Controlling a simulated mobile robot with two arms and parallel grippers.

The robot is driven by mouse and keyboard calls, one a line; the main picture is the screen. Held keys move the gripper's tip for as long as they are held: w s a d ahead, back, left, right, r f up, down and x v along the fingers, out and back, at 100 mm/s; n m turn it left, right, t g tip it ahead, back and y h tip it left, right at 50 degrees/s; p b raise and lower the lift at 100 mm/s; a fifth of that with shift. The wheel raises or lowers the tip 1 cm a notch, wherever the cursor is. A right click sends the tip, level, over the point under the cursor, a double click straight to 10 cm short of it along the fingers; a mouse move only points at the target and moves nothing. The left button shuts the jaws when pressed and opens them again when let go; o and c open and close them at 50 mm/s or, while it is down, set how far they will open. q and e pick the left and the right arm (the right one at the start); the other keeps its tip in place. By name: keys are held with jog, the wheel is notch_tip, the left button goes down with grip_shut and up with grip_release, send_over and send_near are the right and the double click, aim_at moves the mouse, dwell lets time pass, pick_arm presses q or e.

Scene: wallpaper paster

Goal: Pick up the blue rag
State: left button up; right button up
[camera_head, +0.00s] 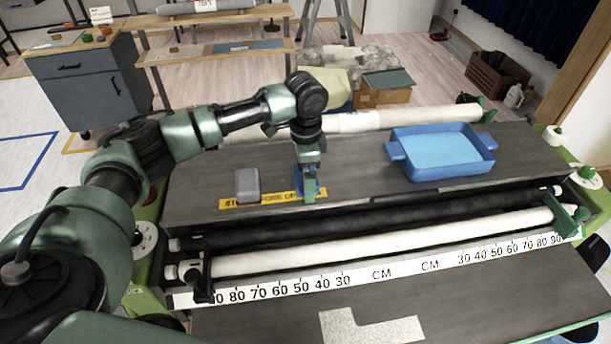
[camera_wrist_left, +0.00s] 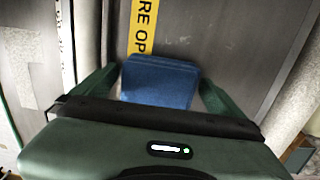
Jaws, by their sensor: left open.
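The blue rag (camera_wrist_left: 160,82) is a small folded block on the grey table top, by the yellow warning strip. In the left wrist view it lies between the two green fingers of my left gripper (camera_wrist_left: 155,90), which are apart, with a narrow gap at the sides. In the head view my left gripper (camera_head: 308,190) points straight down over the strip, and the rag is mostly hidden by it. My right gripper is not in view.
A grey block (camera_head: 247,186) lies left of the gripper. A blue tray (camera_head: 428,172) with water-like content stands to the right. A white roll (camera_head: 380,242) and ruler (camera_head: 400,268) run along the front. A second roll (camera_head: 375,121) lies at the back.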

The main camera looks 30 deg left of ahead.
pick_arm(q)
jog(key=c, duration=1.4)
notch_tip(320, 180, up, 20)
jog(key=shift+r+b, duration=0.1)
jog(key=shift+b, duration=0.5)
